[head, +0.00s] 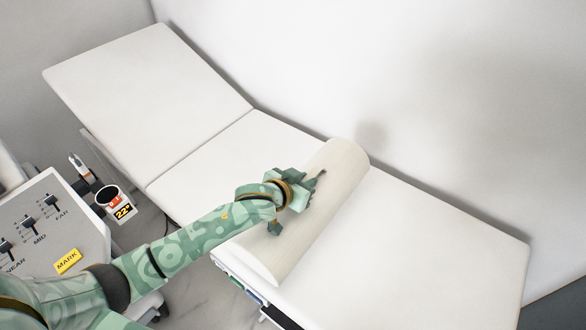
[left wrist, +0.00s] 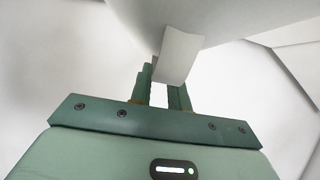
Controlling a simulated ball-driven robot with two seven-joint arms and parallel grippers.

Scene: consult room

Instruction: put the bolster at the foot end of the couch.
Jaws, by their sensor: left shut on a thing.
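The bolster (head: 335,166) is a long cream cylinder lying across the white couch (head: 440,245), on its flat part between the middle and the foot end at lower right. My left gripper (head: 300,197) is at the bolster's near upper side. In the left wrist view, its fingers (left wrist: 164,88) are closed about a pale tab (left wrist: 180,55) that stands out from the bolster (left wrist: 225,14). The bolster's underside is hidden, so I cannot tell whether it touches the couch. My right gripper is not in view.
The couch's raised head section (head: 145,85) is at upper left. A white wall (head: 440,80) runs along the far side. A control panel (head: 50,235) with sliders and a dark-rimmed cup-like holder (head: 107,197) stand at left. The couch top right of the bolster is bare.

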